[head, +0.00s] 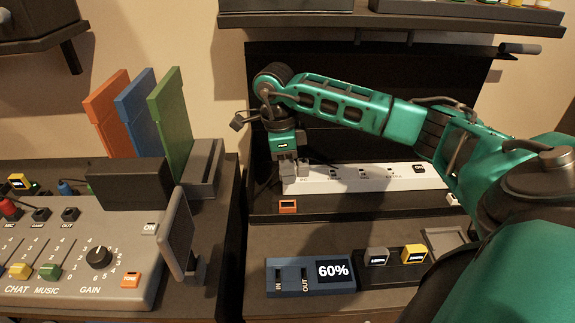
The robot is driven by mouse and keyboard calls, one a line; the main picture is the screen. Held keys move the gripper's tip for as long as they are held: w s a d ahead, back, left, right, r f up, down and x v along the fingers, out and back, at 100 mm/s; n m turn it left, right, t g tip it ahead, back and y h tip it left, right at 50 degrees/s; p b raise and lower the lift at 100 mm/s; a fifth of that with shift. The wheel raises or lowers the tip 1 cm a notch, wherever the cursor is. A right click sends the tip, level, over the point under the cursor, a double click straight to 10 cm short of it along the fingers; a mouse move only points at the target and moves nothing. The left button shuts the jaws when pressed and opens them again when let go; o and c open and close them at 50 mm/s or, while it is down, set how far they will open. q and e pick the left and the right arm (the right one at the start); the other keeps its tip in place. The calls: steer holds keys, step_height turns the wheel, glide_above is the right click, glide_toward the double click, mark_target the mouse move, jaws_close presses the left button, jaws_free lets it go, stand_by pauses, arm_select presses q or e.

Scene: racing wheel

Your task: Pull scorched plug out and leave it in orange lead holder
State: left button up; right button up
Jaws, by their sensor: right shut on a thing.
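My right gripper (290,175) points down at the left end of the white power strip (345,178). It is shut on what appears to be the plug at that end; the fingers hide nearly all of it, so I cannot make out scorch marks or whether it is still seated. A small orange-framed piece (288,206), possibly the orange lead holder, sits on the dark ledge just in front of the strip's left end, below the gripper. My left gripper is not in view.
A blue unit reading 60% (310,275) and yellow button block (413,254) stand in front. A grey mixer (70,250), a dark panel on a stand (178,235) and upright coloured boards (170,118) are left. A shelf (390,22) hangs above.

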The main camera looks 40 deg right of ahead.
steer(key=shift+f+b, duration=0.65)
steer(key=shift+f, duration=0.15)
step_height(320, 180, down, 2)
steer(key=shift+f+b, duration=0.2)
steer(key=shift+b, duration=0.6)
steer(key=shift+f+b, duration=0.55)
steer(key=shift+f, duration=0.3)
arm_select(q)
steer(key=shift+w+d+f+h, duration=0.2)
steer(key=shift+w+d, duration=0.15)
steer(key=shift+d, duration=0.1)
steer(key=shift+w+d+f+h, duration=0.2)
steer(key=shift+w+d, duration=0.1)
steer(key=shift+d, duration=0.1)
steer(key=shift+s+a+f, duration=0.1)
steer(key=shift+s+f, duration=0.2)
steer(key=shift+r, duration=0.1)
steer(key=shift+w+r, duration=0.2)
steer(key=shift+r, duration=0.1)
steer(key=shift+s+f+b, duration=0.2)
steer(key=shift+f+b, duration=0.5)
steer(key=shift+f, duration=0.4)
arm_select(e)
steer(key=shift+f, duration=1.4)
